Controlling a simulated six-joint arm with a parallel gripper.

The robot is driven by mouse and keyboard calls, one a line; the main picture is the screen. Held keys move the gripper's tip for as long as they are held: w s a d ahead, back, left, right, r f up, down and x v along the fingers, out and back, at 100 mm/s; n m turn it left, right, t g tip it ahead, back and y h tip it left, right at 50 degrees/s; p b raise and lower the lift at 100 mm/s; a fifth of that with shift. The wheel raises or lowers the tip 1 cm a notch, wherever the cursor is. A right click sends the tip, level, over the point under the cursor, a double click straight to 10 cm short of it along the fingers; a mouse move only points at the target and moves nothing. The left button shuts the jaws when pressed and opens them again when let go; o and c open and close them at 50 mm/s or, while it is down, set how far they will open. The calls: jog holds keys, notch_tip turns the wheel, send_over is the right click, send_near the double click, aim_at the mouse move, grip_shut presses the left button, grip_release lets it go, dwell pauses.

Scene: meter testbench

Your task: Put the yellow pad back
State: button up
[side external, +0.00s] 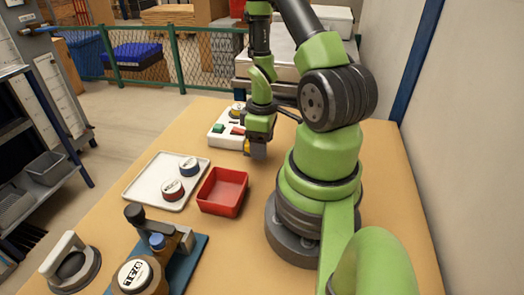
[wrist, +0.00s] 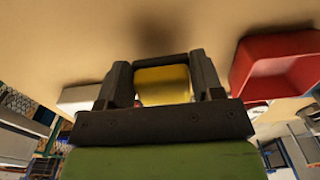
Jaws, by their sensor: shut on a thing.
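My gripper (side external: 257,145) points down beside the right end of the white holder (side external: 216,141), above the table. In the wrist view, the yellow pad (wrist: 163,84) sits between my two dark fingers, which are shut on it. A bit of its yellow (side external: 259,152) shows low on my gripper in the side view. The white holder carries a green pad (side external: 219,128) and a red pad (side external: 238,130); my arm hides part of its far right side. I cannot tell whether the yellow pad touches the table.
A red bin (side external: 222,192) stands in front of my gripper. Left of it, a white tray (side external: 148,189) holds two round meters. A blue-based fixture (side external: 192,262) and a handled stamp-like tool (side external: 70,264) stand nearer the front. Table surface between holder and bin is clear.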

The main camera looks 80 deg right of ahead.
jog(key=shift+f, duration=1.4)
jog(key=o, duration=1)
jog(key=shift+f, duration=0.1)
